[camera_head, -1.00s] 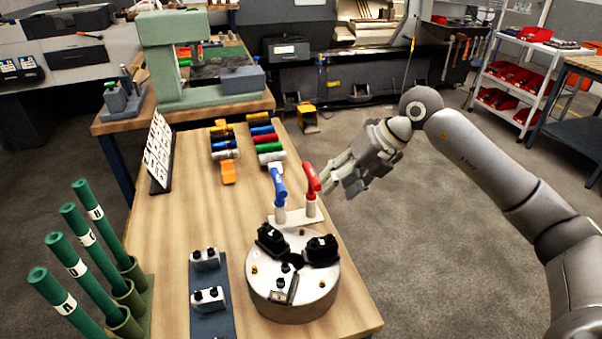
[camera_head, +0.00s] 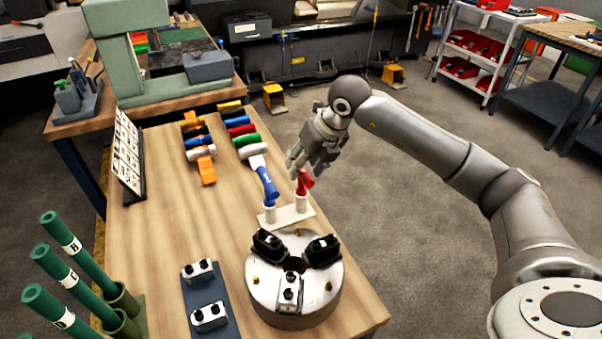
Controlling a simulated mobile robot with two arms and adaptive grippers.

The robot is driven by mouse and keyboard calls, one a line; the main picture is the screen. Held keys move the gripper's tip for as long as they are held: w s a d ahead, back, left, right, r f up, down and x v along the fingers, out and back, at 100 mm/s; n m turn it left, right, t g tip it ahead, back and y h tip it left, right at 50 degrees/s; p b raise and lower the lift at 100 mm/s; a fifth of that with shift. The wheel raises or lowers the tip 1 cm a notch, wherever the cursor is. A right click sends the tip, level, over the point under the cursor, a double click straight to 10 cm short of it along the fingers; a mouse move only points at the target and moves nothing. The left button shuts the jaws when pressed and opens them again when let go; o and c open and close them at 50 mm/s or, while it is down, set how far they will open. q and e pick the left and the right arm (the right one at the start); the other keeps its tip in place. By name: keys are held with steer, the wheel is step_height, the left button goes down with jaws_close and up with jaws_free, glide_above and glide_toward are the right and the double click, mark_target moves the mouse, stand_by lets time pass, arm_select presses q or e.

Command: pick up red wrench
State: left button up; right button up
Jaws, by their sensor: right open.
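The red wrench (camera_head: 304,183) stands upright in a white holder (camera_head: 292,216) on the wooden bench, just behind the round chuck. A blue-handled wrench (camera_head: 267,187) stands to its left in the same holder. My right gripper (camera_head: 296,172) comes in from the right with its fingers pointing down at the top of the red wrench. It is open, and its fingers hide part of the red handle's upper end. I cannot tell whether they touch it. My left gripper is not in view.
The round metal chuck (camera_head: 263,301) with black jaws sits in front of the holder. Green tubes (camera_head: 62,267) stand at the left. Several coloured handled tools (camera_head: 240,131) lie behind the wrenches. The bench middle is clear.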

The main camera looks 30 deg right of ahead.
mark_target(301, 190)
steer(key=shift+x, duration=1.1)
steer(key=shift+w+a+f, duration=0.15)
steer(key=shift+f, duration=0.15)
steer(key=c, duration=0.3)
jaws_close()
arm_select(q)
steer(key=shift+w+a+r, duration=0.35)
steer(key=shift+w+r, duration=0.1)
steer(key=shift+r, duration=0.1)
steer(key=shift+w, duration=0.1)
